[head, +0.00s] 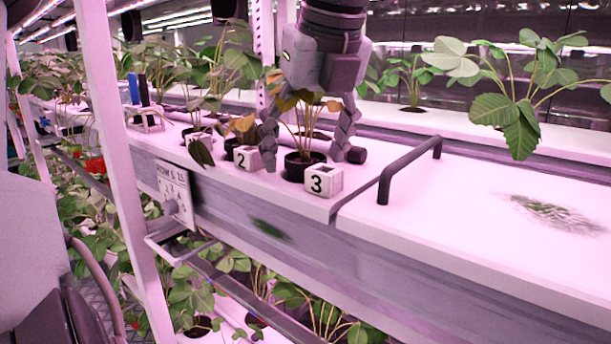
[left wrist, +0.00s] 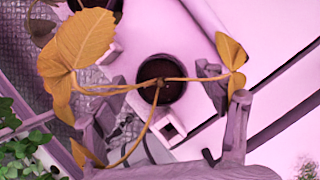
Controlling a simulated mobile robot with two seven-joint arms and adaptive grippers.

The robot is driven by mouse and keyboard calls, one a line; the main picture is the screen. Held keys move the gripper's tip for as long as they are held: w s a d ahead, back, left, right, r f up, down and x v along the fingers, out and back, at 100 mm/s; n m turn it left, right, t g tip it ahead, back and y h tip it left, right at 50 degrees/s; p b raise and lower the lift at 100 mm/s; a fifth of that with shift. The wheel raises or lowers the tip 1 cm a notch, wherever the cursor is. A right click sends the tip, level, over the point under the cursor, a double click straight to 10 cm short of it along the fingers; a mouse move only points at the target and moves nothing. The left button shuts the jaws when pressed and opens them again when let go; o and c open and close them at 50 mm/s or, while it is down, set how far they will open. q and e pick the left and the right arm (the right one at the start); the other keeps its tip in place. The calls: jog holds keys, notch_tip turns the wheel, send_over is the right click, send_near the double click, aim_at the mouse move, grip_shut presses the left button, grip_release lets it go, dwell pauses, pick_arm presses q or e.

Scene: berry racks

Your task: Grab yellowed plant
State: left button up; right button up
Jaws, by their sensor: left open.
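The yellowed plant (head: 305,118) stands in a black pot (head: 300,166) on the white rack top, behind the block marked 3 (head: 322,180). Its yellow-orange leaves (left wrist: 80,45) and thin stems spread over the dark pot (left wrist: 160,76) in the left wrist view. My left gripper (head: 311,158) comes down from above with its fingers apart on either side of the plant and pot. In the left wrist view, the open fingers (left wrist: 165,115) are around the stems, and nothing is visibly clamped. My right gripper is not in view.
A block marked 2 (head: 246,158) stands left of the plant, among other potted plants. A black handle (head: 410,168) rises from the rack top to the right. Green plants (head: 521,110) grow behind.

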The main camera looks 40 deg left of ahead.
pick_arm(q)
jog(key=shift+f, duration=0.15)
jog(key=shift+c, duration=1.2)
jog(key=c, duration=1.1)
jog(key=shift+o, duration=0.2)
